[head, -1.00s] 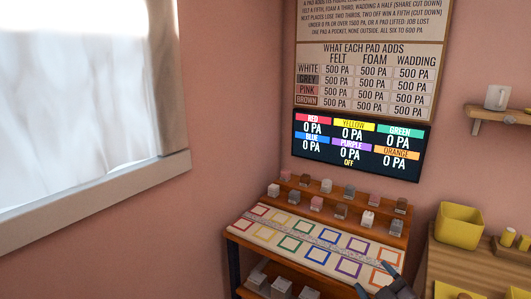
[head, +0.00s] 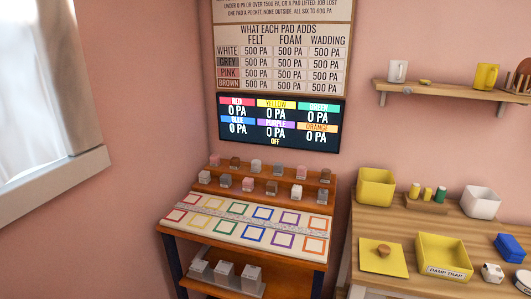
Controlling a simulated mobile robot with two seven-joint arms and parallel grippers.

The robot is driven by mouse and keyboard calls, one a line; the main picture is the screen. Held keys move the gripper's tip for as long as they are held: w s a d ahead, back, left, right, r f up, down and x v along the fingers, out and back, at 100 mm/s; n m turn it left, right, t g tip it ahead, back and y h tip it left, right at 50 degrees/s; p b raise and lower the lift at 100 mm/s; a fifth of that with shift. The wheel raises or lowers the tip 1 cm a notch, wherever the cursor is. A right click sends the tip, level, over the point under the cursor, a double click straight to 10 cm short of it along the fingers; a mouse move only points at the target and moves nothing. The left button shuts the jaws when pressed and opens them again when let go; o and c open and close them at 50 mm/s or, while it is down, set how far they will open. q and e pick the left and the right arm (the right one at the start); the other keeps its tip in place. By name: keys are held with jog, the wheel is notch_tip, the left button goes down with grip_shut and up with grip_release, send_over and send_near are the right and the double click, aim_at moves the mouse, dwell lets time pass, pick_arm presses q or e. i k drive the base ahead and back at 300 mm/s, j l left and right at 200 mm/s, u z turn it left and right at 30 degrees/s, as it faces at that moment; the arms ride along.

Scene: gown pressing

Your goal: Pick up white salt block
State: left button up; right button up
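Several small blocks in white, grey, pink and brown tones stand in two rows on the stepped wooden rack (head: 262,200). A pale whitish block (head: 296,192) stands in the front row, right of the middle. No label shows which is the white salt block. Below the rack lies a mat (head: 228,222) with coloured square outlines, all empty. Neither of my grippers shows in the head view.
Several larger grey-white blocks (head: 224,273) sit on the lower shelf. A wooden table (head: 400,235) at right holds a yellow bin (head: 375,189), a yellow tray (head: 443,258) and a white bin (head: 480,203). The screen (head: 278,122) reads 0 PA in each field.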

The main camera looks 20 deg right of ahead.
aim_at(492, 273)
jog(key=z, duration=2)
